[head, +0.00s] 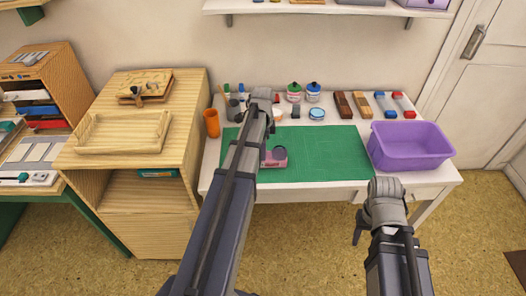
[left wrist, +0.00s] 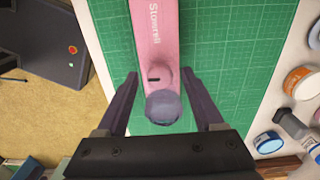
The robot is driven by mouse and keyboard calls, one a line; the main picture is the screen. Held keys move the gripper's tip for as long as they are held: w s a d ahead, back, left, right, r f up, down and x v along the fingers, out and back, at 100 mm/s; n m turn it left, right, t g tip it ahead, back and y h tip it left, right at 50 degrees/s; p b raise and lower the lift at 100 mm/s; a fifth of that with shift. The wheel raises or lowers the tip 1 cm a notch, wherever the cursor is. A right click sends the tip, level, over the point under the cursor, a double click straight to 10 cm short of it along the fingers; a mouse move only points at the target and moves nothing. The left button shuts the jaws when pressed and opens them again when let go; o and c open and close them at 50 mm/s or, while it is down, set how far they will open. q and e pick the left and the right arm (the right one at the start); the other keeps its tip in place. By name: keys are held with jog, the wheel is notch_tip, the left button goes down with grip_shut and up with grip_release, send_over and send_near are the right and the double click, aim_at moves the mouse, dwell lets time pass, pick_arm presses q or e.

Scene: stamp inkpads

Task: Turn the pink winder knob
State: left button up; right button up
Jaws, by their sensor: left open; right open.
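The pink winder (head: 277,162) lies on the green cutting mat (head: 325,153), partly hidden by my left arm in the head view. Its pink body (left wrist: 159,35) with white lettering fills the upper middle of the left wrist view. A round grey-purple knob (left wrist: 163,108) is at its near end. My left gripper (left wrist: 160,75) is open, with one finger on each side of the knob and visible gaps between. In the head view my left gripper's fingers are hidden behind the arm. My right gripper (head: 358,228) is open in front of the table, mostly hidden by its wrist.
A purple bin (head: 410,147) stands at the right of the white table. Jars, blocks and an orange cup (head: 212,123) line the back and left edge. A wooden cabinet with a tray (head: 122,146) stands to the left. The mat's right half is clear.

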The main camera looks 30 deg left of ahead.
pick_arm(q)
grip_shut()
dwell(0.5)
